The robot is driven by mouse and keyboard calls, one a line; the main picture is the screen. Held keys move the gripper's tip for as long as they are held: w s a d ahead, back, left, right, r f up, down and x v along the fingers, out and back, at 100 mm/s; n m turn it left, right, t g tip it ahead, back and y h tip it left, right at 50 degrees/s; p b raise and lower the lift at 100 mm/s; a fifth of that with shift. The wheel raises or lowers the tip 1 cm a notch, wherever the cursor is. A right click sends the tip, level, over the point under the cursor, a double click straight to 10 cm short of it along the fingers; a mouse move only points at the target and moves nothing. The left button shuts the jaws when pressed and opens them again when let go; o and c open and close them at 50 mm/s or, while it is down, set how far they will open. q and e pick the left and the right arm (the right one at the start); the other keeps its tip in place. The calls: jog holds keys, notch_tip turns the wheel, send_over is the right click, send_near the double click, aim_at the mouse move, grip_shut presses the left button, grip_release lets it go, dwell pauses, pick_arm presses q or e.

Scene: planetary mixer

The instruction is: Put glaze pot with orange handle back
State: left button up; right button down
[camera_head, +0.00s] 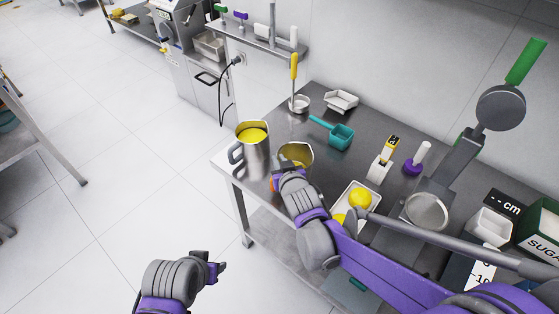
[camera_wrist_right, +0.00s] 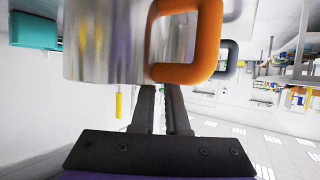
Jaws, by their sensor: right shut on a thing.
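The glaze pot (camera_head: 306,155) is a shiny metal pot with something yellow inside. It is at the front edge of the dark worktop in the head view, partly hidden by my right arm. Its orange handle (camera_wrist_right: 187,75) fills the top of the right wrist view; only a bit of orange shows in the head view. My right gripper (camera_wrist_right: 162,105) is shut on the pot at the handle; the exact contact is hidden. The pot looks upright; I cannot tell whether it touches the worktop. My left gripper (camera_head: 219,266) is over the floor, away from the worktop, and looks empty.
A metal jug (camera_head: 255,157) with a grey handle and yellow contents stands close left of the pot. A teal scoop (camera_head: 341,136), a white tray (camera_head: 372,190) with yellow fruit and a ladle (camera_head: 299,103) are nearby. A wall shelf (camera_head: 265,40) is at the back.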

jog(key=c, duration=1.4)
grip_release()
jog(key=shift+f, duration=0.15)
jog(key=o, duration=0.5)
jog(key=shift+r, duration=0.2)
jog(key=p+v, duration=0.2)
jog(key=v, duration=1)
jog(key=s+d+f+m+g+h, duration=0.1)
jog(key=s+d+f+g, duration=0.1)
jog(key=s+d, duration=0.4)
jog(key=s+d+f+m+g+h, duration=0.1)
jog(key=s+d+f+g, duration=0.1)
jog(key=s+d, duration=0.3)
jog(key=s+d+f+m+g+h, duration=0.1)
jog(key=s+d+f+g+h, duration=0.1)
jog(key=s+d, duration=0.4)
jog(key=shift+s+d+f+m+g, duration=0.15)
jog(key=shift+s+f+g, duration=0.05)
jog(key=shift+s+g, duration=0.2)
jog(key=shift+s+d+f+m+g, duration=0.15)
jog(key=shift+s+d+f+g, duration=0.05)
jog(key=shift+s+g, duration=0.2)
